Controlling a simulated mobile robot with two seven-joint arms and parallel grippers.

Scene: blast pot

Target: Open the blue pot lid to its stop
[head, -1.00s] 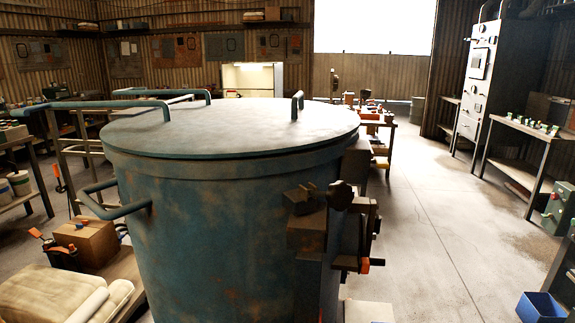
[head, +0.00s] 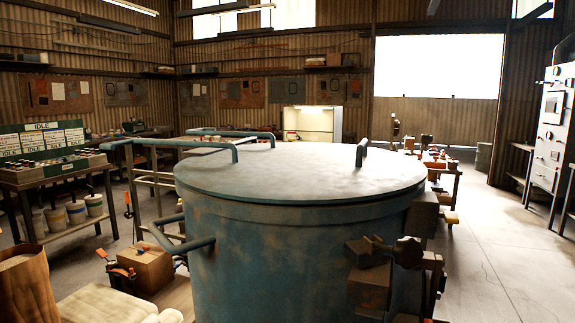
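The large blue pot (head: 270,265) stands upright in the middle of the head view, its paint worn and rusty. Its flat round lid (head: 300,175) lies shut on the rim. A small upright handle (head: 361,152) is on the lid's right side, and blue bent bars (head: 185,143) reach out from its left and far side. A side handle (head: 172,238) sticks out of the pot wall at left. A dark knob clamp (head: 405,252) is on the pot's right front side. Neither of my grippers is in view.
A cardboard box (head: 145,268) and a pale sack (head: 105,305) are beside the pot at left. A control bench (head: 55,175) stands farther left. Benches with parts lie behind right. Open floor (head: 490,245) is at the right.

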